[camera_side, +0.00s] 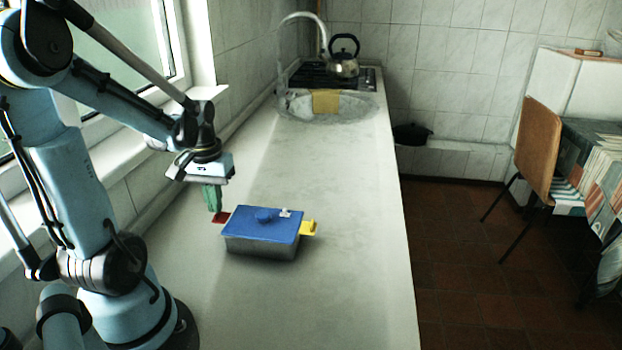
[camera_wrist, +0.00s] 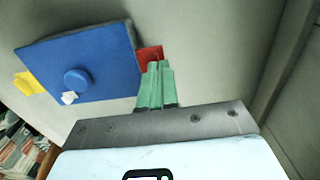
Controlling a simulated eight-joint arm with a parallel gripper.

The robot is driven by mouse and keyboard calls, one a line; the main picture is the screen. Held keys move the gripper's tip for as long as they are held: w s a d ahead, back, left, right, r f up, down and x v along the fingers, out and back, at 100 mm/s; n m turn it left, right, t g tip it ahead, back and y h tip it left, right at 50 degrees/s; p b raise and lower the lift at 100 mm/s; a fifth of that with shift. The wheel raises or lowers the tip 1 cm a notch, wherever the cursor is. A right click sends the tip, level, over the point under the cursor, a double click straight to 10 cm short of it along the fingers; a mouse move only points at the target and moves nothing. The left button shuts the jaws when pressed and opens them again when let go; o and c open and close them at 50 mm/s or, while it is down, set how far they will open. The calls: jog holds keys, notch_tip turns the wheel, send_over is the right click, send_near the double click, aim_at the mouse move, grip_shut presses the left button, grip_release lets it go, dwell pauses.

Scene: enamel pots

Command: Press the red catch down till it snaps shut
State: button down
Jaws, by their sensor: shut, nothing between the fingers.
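A grey pot with a blue lid (camera_side: 262,226) stands on the counter, and the lid also shows in the wrist view (camera_wrist: 80,70). The red catch (camera_side: 221,217) sticks out from the left side of the pot in the side view. In the wrist view the red catch (camera_wrist: 150,56) is at the lid's right edge. A yellow catch (camera_side: 308,228) is on the opposite side. My gripper (camera_side: 215,209) has green fingers, shut and empty, right at the red catch. In the wrist view the fingertips overlap the catch's lower part; I cannot tell whether they touch it.
The pale counter (camera_side: 350,290) is clear around the pot. A sink (camera_side: 350,108) with a yellow cloth lies further back, with a kettle (camera_side: 343,66) on the stove behind it. The wall and window sill run along the left.

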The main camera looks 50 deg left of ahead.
aim_at(217, 216)
jog(key=shift+f, duration=1.1)
jog(key=shift+r, duration=0.1)
dwell(0.4)
jog(key=shift+r, duration=3.45)
jog(key=w+d+r+m+t, duration=0.1)
jog(key=w+d+m+t, duration=0.2)
jog(key=d, duration=0.7)
jog(key=w+d+r+m+t, duration=0.1)
jog(key=w+d+m+t, duration=0.3)
jog(key=d, duration=0.6)
jog(key=shift+w+d+m, duration=0.15)
jog(key=shift+w+m, duration=0.4)
jog(key=shift+m, duration=0.45)
